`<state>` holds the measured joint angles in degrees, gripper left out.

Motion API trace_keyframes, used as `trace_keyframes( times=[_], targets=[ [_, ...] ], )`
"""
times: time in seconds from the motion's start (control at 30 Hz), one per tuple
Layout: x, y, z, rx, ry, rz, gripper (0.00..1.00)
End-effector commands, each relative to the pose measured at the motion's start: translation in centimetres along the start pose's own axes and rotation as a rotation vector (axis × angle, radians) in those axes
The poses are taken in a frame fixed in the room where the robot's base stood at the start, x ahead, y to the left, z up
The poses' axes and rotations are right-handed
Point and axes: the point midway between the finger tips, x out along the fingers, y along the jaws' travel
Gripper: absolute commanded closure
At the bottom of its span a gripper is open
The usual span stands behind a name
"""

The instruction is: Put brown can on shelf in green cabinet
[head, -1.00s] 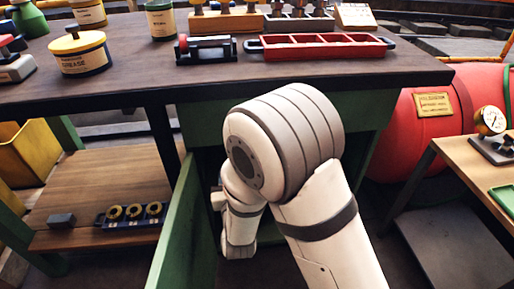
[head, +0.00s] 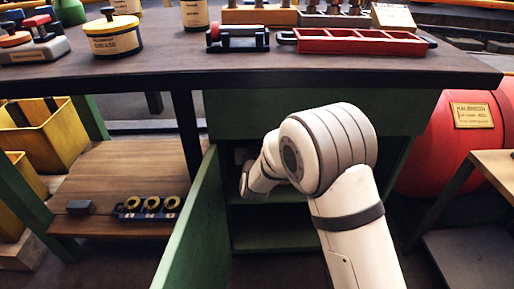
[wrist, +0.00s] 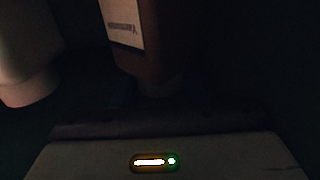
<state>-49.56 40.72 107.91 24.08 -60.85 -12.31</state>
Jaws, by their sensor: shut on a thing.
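The green cabinet (head: 322,109) stands under the workbench, with its door (head: 192,232) swung open at the left. Its shelf (head: 277,196) shows inside, beside and below my forearm. My arm reaches into the opening, and its end is hidden there in the head view. In the dark wrist view, my gripper (wrist: 160,140) shows mostly as its body with a small lit strip. The brown can (wrist: 143,62), with a pale label, is in front of it, and the gripper is shut on it. The fingers and the can's lower edge are too dark to make out.
A pale rounded thing (wrist: 24,60) is left of the can in the wrist view. The door edge is close to my arm. A red tray (head: 355,43) and a grease tin (head: 113,37) stand on the bench. A red tank (head: 450,140) is at the right.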

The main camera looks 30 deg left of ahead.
Motion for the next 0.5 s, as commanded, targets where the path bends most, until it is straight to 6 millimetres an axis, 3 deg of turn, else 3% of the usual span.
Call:
trace_keyframes(
  times=[0.03, 0.1, 0.47, 0.5],
  targets=[
    [0.01, -0.04, 1.52, 0.000, 0.001, 0.000, 1.00],
    [0.01, -0.06, 2.12, 0.000, 0.003, -0.001, 1.00],
    [-0.03, -0.11, 2.16, 0.000, 0.003, -0.001, 1.00],
    [-0.06, -0.11, 2.29, 0.000, 0.000, -0.002, 0.60]
  ],
)
